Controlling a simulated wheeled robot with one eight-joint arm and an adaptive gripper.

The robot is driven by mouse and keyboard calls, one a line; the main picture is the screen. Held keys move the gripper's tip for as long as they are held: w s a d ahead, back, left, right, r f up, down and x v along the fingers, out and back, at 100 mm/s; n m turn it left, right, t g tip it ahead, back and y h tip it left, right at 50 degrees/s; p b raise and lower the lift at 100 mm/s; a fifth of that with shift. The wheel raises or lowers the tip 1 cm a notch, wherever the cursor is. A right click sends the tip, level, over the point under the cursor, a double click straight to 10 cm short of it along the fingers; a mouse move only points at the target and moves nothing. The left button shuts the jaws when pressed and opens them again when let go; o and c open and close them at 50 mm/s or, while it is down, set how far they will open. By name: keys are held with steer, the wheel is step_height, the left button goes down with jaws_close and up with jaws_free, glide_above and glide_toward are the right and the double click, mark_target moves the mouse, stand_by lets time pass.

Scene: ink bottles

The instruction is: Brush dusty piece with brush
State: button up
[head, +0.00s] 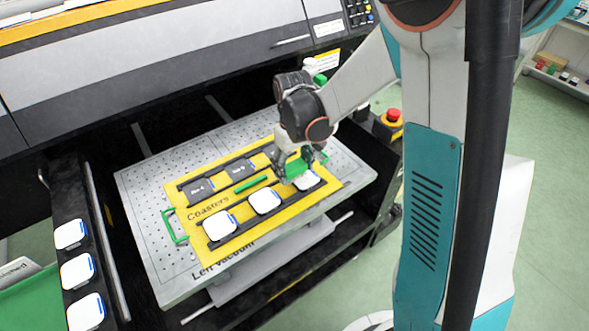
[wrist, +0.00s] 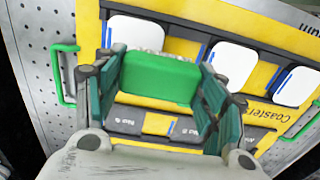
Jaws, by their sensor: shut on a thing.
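My gripper (head: 298,163) is shut on a green brush (wrist: 162,78), whose pale bristles show along its far edge in the wrist view. In the head view the brush (head: 296,169) is over or beside the rightmost white piece (head: 309,181) on the yellow board (head: 197,254). That piece also shows just beyond the brush in the wrist view (wrist: 139,33); I cannot tell whether the bristles touch it. A middle white piece (head: 264,200) and a left white piece (head: 219,225) lie along the same black rail. No dust is discernible on any of them.
The board lies on a perforated metal table (head: 140,188), with a green handle (head: 173,228) at its left. Dark slots (head: 200,189) line its back row. More white pieces (head: 78,270) sit on a black rail at left. A large machine (head: 180,60) stands behind.

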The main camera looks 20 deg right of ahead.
steer(key=shift+w+a+r+p, duration=0.1)
steer(key=shift+a+r+p, duration=0.1)
steer(key=shift+r+p, duration=1.35)
steer(key=shift+r, duration=1.1)
